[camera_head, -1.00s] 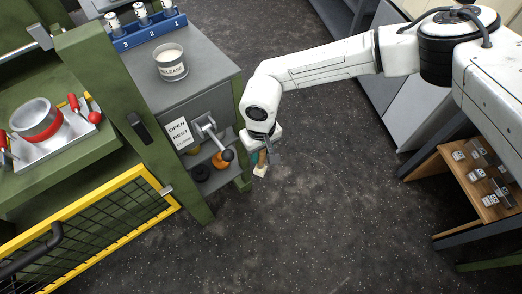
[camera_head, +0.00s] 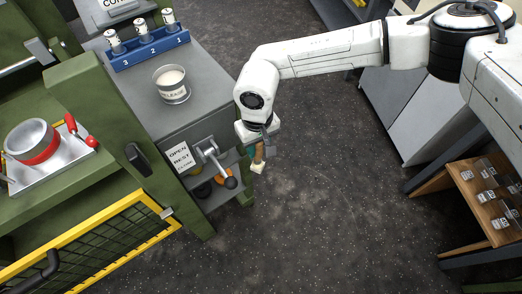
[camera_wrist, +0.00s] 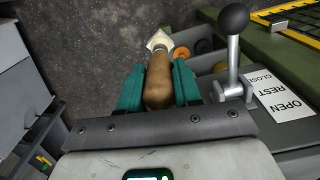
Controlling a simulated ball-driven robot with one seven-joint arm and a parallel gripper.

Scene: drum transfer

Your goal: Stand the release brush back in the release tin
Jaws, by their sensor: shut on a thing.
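My gripper (camera_head: 262,150) is shut on the release brush (camera_head: 258,166). The brush hangs with its pale bristle end down over the floor, just right of the grey cabinet. In the wrist view the green fingers (camera_wrist: 158,88) close on both sides of the brown wooden handle (camera_wrist: 158,80), and the pale bristles (camera_wrist: 159,40) point away from me. The release tin (camera_head: 172,84), a round metal tin labelled RELEASE with pale contents, stands upright on the grey cabinet top, up and left of my gripper.
A blue rack (camera_head: 150,48) numbered 1 to 3 holds small white containers behind the tin. A lever with a black knob (camera_head: 231,183) juts from the cabinet front beside an OPEN/REST/CLOSE label (camera_head: 181,157). A yellow-framed mesh guard (camera_head: 98,232) is at lower left.

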